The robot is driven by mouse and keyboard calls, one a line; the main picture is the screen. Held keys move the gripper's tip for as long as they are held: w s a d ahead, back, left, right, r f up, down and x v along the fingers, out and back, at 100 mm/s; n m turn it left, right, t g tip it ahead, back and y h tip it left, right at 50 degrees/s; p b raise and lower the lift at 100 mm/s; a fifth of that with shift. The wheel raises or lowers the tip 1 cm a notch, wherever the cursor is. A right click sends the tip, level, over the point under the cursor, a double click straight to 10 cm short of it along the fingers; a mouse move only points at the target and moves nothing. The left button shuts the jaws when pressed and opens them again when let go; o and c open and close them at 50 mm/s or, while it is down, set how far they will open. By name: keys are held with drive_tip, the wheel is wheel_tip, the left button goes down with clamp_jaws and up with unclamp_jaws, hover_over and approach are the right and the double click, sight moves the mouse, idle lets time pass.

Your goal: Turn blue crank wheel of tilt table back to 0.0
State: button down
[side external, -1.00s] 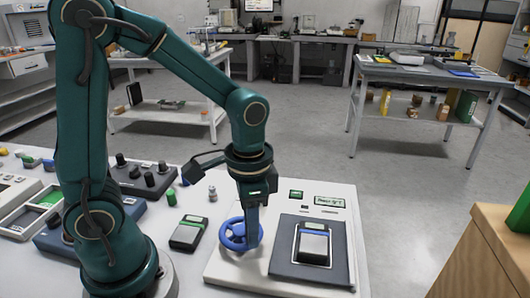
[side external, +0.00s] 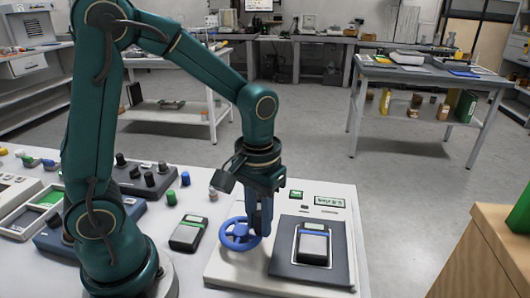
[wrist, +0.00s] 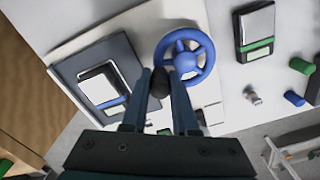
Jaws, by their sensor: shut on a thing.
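The blue crank wheel (side external: 233,236) lies on the left part of the white base of the tilt table (side external: 225,270). It also shows in the wrist view (wrist: 203,52), with blue spokes and a hub. My gripper (side external: 262,231) points down at the right side of the wheel's rim. In the wrist view, my gripper (wrist: 159,80) is shut on the dark crank handle (wrist: 160,84) at the rim. The dark tilt plate (side external: 284,262) carries a small silver-topped device (side external: 313,246). The display (side external: 329,201) at the back of the base is too small to read.
A wooden box (side external: 485,255) is at the right.

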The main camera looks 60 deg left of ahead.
drive_tip(key=shift+w, duration=0.15)
idle(0.3)
drive_tip(key=c, duration=0.7)
unclamp_jaws()
drive_tip(key=shift+r, duration=0.1)
drive_tip(key=shift+r, duration=2.5)
drive_tip(key=shift+r, duration=0.4)
drive_tip(key=shift+s+r+m+t, duration=0.55)
drive_tip(key=shift+s+t, duration=0.4)
drive_tip(key=shift+s, duration=0.3)
drive_tip(key=shift+s+r+m+t, duration=0.6)
drive_tip(key=shift+s+t, duration=0.3)
drive_tip(key=shift+s, duration=0.3)
drive_tip(key=shift+s+r+m+t, duration=0.4)
drive_tip(key=shift+s+m+t, duration=0.25)
drive_tip(key=shift+s+t, duration=0.45)
